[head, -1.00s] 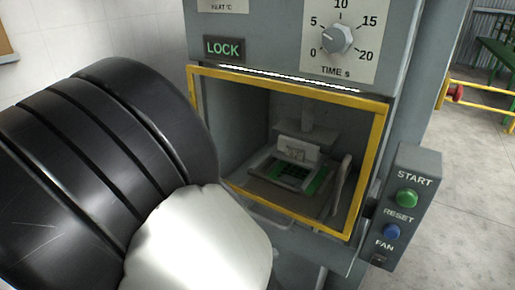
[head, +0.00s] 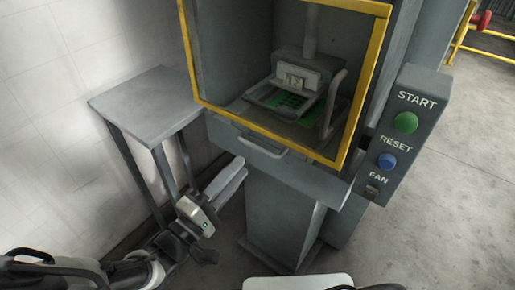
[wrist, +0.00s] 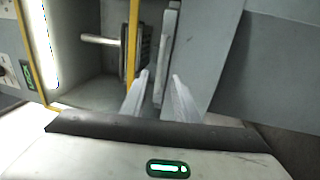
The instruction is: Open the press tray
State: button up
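The press tray is the grey drawer front (head: 300,168) under the yellow-framed opening, and it looks closed. Its bar handle (head: 266,149) runs along that front, and a pale bar that looks like it also shows in the wrist view (wrist: 167,55). My gripper (head: 239,168) is below and left of the handle in the head view, pointing up toward it. In the wrist view my gripper (wrist: 159,82) has its two fingers apart with nothing held between them. The tips are close to the pale bar; contact cannot be told.
Inside the chamber sits a holder with a green board (head: 290,101) under a press head (head: 295,77). A control box (head: 405,125) with green and blue buttons juts out at right. A grey side table (head: 150,102) stands at left. Floor at right is clear.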

aim_at(258, 148)
jog(key=b+x, duration=0.1)
jog(key=x, duration=0.7)
jog(key=shift+w+d, duration=0.3)
grip_shut()
